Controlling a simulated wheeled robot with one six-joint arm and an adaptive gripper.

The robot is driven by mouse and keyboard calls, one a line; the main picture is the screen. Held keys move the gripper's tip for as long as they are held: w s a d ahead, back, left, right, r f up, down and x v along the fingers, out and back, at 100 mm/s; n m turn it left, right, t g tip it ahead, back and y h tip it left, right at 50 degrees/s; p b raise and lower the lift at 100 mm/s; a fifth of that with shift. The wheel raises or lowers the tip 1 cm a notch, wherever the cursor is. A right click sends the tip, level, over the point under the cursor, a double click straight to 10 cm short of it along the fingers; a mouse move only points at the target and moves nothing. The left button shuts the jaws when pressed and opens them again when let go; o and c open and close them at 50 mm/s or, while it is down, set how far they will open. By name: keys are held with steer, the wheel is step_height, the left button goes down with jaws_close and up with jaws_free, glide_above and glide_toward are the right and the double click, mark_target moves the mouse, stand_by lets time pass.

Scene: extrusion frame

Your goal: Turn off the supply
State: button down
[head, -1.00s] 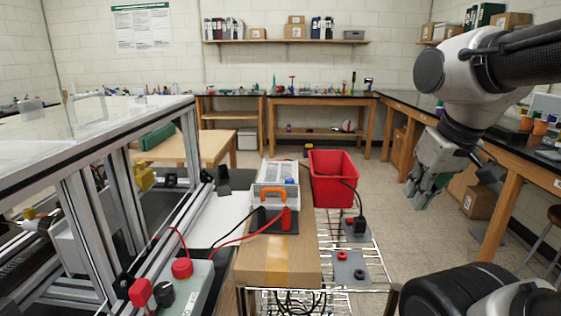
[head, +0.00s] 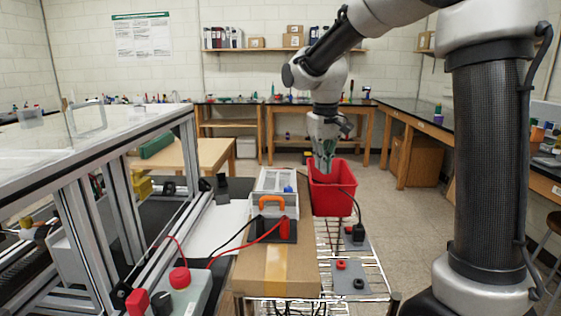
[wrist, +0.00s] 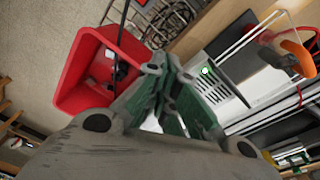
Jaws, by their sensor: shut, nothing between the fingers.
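The supply (head: 275,190) is a white box with an orange handle, standing on a cardboard box. Red and black plugs sit at its front, with leads running left. In the wrist view the supply (wrist: 215,82) shows a vented face with a lit green round spot (wrist: 206,71). My gripper (head: 323,170) is shut and empty, pointing down above the red bin, to the right of the supply and apart from it. In the wrist view its fingers (wrist: 172,75) meet between the bin and the supply.
The red bin (head: 330,200) stands right of the supply with a black cable over its rim. The cardboard box (head: 275,270) lies on a wire rack (head: 335,235). An aluminium extrusion frame (head: 120,185) stands at left. Open floor lies to the right.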

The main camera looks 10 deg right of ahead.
steer(key=shift+m+t+h, duration=0.3)
steer(key=shift+m+h, duration=0.2)
steer(key=shift+m, duration=0.3)
steer(key=w+a, duration=0.2)
steer(key=w, duration=0.5)
steer(key=w+a+f, duration=0.1)
steer(key=w+a, duration=0.2)
steer(key=w, duration=0.4)
steer(key=w+a+f, duration=0.1)
steer(key=w+a, duration=0.2)
steer(key=w, duration=0.3)
steer(key=shift+w+a+f, duration=0.2)
steer(key=shift+w+a, duration=0.05)
steer(key=shift+w, duration=0.15)
steer(key=w+r, duration=0.2)
steer(key=w, duration=0.1)
step_height(320, 180, up, 5)
steer(key=m+t, duration=0.1)
steer(key=m, duration=0.2)
glide_above(279, 169)
steer(key=s+a, duration=0.2)
steer(key=shift+w+r, duration=0.1)
steer(key=shift+r, duration=0.05)
steer(key=x, duration=1.3)
steer(key=shift+s+d, duration=0.3)
steer(key=shift+d+f, duration=0.1)
steer(key=shift+f, duration=0.4)
steer(key=shift+d, duration=0.1)
